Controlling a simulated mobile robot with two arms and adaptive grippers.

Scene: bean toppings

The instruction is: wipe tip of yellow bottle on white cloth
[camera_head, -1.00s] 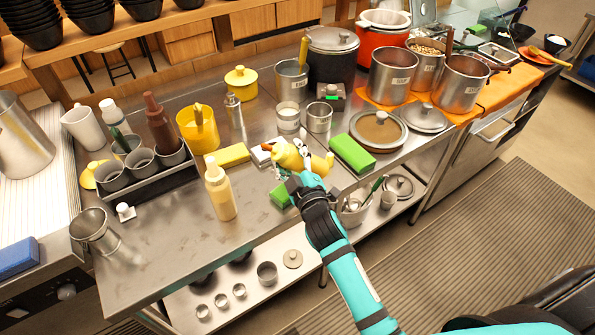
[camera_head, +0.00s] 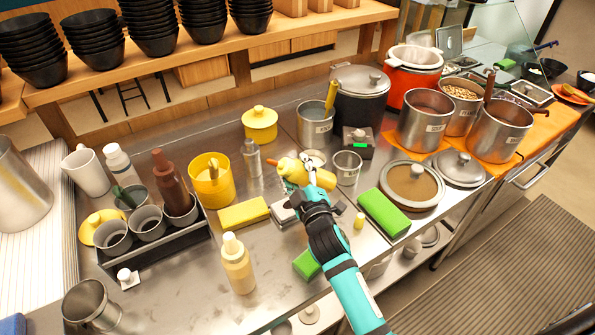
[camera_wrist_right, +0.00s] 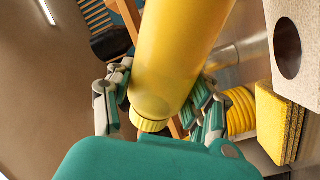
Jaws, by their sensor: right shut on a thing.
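My right gripper (camera_head: 318,188) is shut on a yellow bottle (camera_head: 295,171), held tilted above the counter. In the head view its orange-red tip points left. The right wrist view shows the bottle (camera_wrist_right: 178,60) between the fingers (camera_wrist_right: 160,105), with a ridged yellow collar at its lower end. A pale grey-white pad (camera_head: 283,213), possibly the white cloth, lies on the counter, partly hidden by my gripper. The bottle appears apart from it. A pale block with a dark round patch (camera_wrist_right: 298,85) shows in the wrist view; I cannot tell whether it is the same pad. My left gripper is out of view.
A yellow sponge (camera_head: 243,213) lies left of the pad and a green sponge (camera_head: 384,212) to the right. A cream bottle (camera_head: 238,265) stands in front. Metal cups (camera_head: 347,167) and a yellow container (camera_head: 212,182) stand behind.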

